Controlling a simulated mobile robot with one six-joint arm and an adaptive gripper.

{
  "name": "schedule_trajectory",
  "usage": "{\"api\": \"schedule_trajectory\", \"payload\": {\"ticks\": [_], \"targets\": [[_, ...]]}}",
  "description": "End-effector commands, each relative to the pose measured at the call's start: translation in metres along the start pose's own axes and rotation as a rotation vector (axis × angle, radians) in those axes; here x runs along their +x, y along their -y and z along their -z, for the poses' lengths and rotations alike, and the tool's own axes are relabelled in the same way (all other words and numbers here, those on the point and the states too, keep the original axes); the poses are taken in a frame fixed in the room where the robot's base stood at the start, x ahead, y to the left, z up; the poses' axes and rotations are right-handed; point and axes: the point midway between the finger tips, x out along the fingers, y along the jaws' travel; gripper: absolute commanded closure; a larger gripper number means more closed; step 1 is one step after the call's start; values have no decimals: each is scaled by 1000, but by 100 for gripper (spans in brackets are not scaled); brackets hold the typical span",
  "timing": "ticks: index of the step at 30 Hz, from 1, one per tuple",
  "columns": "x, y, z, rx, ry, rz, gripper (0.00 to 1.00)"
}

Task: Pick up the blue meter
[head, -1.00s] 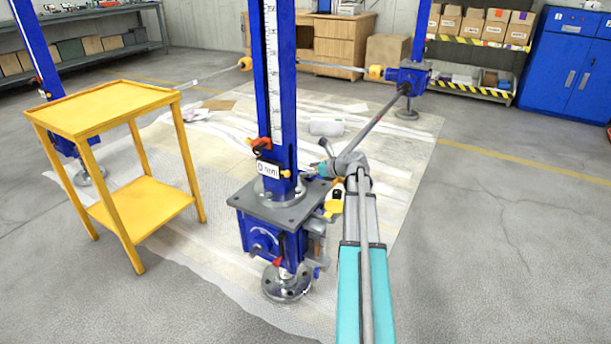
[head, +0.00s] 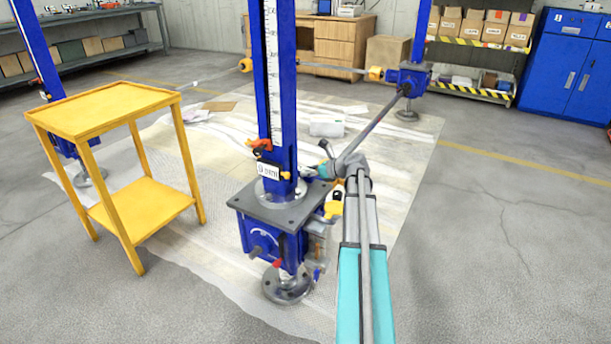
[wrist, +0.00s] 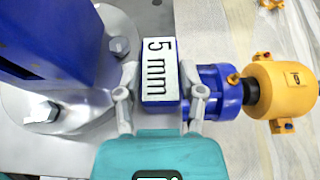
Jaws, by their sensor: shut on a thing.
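The blue meter (wrist: 174,105) is a small blue block with a white "5 mm" label, in the middle of the wrist view. My gripper (wrist: 158,100) is shut on it, with one grey finger on each long side. The block is over the grey top plate of the jack, beside the blue column (wrist: 50,38). I cannot tell whether it touches the plate. In the head view my gripper (head: 314,171) is small, just right of the column, and the held block is not clear there.
A yellow coupling (wrist: 278,88) on a blue shaft housing (wrist: 222,92) lies close to the right of the block. Bolts stand on the flange at left. In the head view, a yellow table (head: 105,105) stands left of the jack. The floor at right is clear.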

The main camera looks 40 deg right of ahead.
Motion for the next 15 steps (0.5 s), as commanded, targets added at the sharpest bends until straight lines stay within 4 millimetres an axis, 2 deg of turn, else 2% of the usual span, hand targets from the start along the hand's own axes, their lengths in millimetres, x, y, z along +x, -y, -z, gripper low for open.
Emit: {"api": "schedule_trajectory", "payload": {"ticks": [8,15], "targets": [[-1,0,-2,0,0,0,100],[-5,0,-11,0,0,0,100]]}}
